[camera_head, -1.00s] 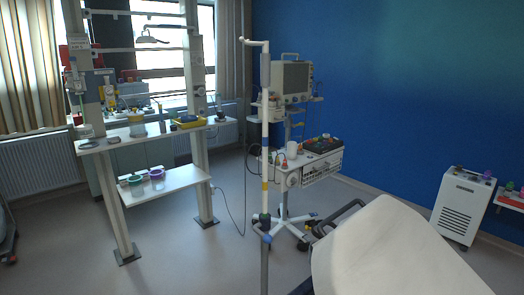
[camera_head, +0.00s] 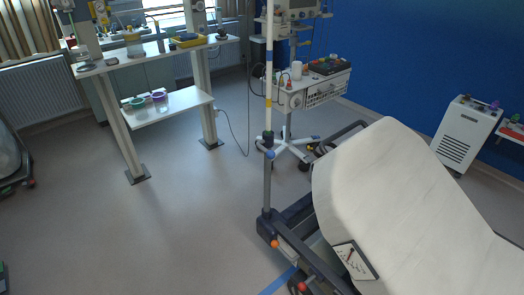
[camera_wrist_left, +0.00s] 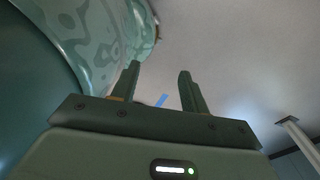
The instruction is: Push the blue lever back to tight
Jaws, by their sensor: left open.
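A small blue lever (camera_head: 270,154) shows in the head view, on the dark collar of the upright pole (camera_head: 268,110). The pole stands at the corner of the stretcher frame (camera_head: 292,238). The lever is too small to tell its exact angle. My left gripper (camera_wrist_left: 158,75) shows only in the left wrist view. Its two fingers are apart with nothing between them. The lever cannot be made out in the left wrist view. My right gripper is in neither view.
The white stretcher mattress (camera_head: 400,200) fills the right. A wheeled monitor cart (camera_head: 318,92) stands behind the pole, and a shelved workbench (camera_head: 170,112) stands left. A white floor unit (camera_head: 464,135) is by the blue wall. The floor left of the pole is clear.

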